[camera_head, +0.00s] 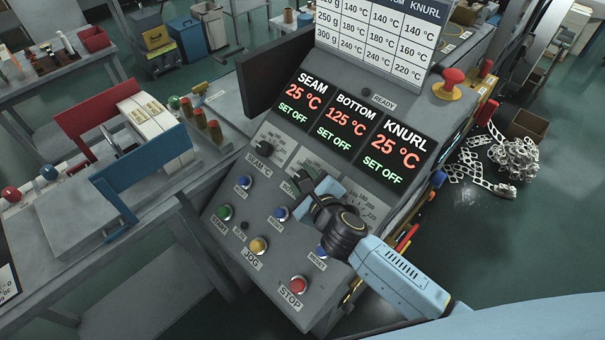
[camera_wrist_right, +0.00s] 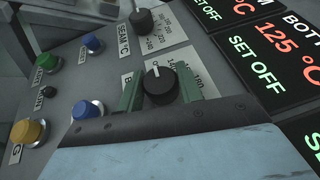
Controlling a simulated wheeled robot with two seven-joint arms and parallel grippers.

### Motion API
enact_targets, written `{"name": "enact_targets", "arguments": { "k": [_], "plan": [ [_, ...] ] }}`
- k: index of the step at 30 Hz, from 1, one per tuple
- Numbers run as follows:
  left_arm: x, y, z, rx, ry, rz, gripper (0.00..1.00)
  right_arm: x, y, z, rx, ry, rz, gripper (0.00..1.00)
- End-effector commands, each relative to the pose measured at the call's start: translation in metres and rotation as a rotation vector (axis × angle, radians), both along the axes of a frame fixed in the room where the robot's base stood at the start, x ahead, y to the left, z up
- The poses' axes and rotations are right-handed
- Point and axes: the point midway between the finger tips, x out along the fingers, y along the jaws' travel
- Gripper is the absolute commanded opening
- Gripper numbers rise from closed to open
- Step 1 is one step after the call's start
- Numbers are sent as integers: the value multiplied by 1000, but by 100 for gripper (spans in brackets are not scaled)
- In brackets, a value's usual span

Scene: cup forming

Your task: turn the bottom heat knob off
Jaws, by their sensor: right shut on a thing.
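The bottom heat knob (camera_wrist_right: 161,86) is a black dial with a white pointer mark, in the middle of the right wrist view. The green fingers of my right gripper (camera_wrist_right: 160,92) stand on either side of it and are shut on it. In the head view my right gripper (camera_head: 314,192) reaches the panel from the lower right and hides most of this knob. The bottom display (camera_head: 341,123) reads 125 °C in red and SET OFF in green. My left gripper is not in view.
The seam knob (camera_head: 264,148) is up and left of my right gripper. Blue, green (camera_head: 224,212) and yellow (camera_head: 259,245) buttons and a red stop button (camera_head: 298,285) surround it. A red mushroom button (camera_head: 453,77) stands at the panel's upper right.

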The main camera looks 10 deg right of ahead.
Motion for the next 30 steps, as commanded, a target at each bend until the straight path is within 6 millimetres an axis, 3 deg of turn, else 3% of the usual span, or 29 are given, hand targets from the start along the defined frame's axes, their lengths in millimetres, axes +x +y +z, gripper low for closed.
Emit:
{"name": "enact_targets", "arguments": {
  "k": [9, 10, 15, 24, 30],
  "plan": [
    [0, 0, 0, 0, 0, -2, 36, 1, 1, 1, 0, -3, 3, 13],
    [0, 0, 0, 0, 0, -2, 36, 1, 1, 1, 0, -3, 3, 38],
    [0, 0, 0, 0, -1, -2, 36, 0, 1, 1, 0, -2, 2, 58],
    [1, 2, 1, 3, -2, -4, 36, 0, 0, 4, 0, -2, 1, 58],
    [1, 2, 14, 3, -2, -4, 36, 0, 0, 34, -2, -5, 3, 58]
  ]
}}
